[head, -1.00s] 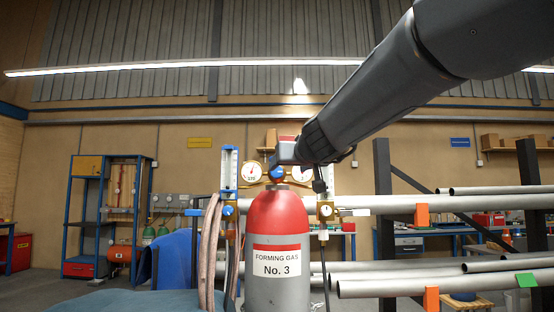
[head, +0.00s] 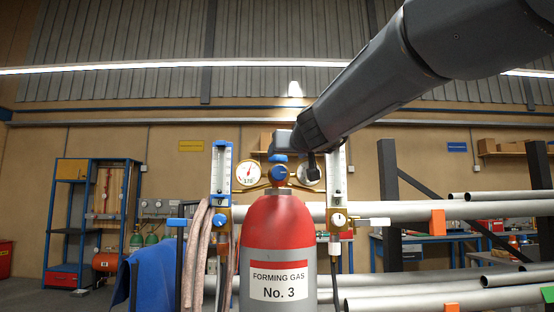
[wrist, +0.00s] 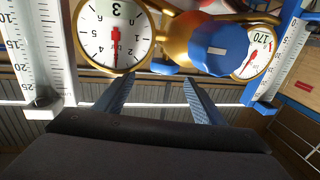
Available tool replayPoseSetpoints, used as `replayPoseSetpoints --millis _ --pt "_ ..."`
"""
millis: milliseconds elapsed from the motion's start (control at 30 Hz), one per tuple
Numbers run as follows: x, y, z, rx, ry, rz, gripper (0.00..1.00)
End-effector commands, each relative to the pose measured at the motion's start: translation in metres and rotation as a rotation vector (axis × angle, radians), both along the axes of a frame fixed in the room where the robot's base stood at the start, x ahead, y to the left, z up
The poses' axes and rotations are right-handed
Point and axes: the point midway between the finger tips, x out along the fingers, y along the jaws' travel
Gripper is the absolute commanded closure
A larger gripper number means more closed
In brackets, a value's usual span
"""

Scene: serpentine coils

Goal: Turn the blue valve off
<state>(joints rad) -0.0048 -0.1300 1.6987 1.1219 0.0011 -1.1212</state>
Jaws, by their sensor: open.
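In the wrist view the blue knob (wrist: 220,48) shows a white mark, between two gauges. On the left, a blue lever (head: 181,222) points left from a valve with a blue knob (head: 220,221), under a blue-framed flowmeter. On the right, a white lever (head: 372,222) points right under a white flowmeter. My gripper (head: 280,157) is just above the central knob. It is open and empty in the wrist view (wrist: 157,84), its fingers apart from the knob.
The left gauge (head: 249,173) and right gauge (head: 309,173) flank the central knob closely. Brown hoses (head: 199,245) hang at the left. Long metal pipes (head: 420,290) on a dark rack lie at the right. A blue-framed shelf (head: 80,220) stands farther back.

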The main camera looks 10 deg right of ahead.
Motion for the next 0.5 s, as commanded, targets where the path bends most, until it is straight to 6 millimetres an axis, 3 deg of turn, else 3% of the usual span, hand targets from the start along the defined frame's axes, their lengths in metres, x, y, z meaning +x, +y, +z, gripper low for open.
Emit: replayPoseSetpoints --millis 300,500 --pt "0.047 0.009 -0.002 0.000 0.002 0.012 0.37" --pt "0.065 0.008 -0.001 0.000 0.001 0.010 0.37"
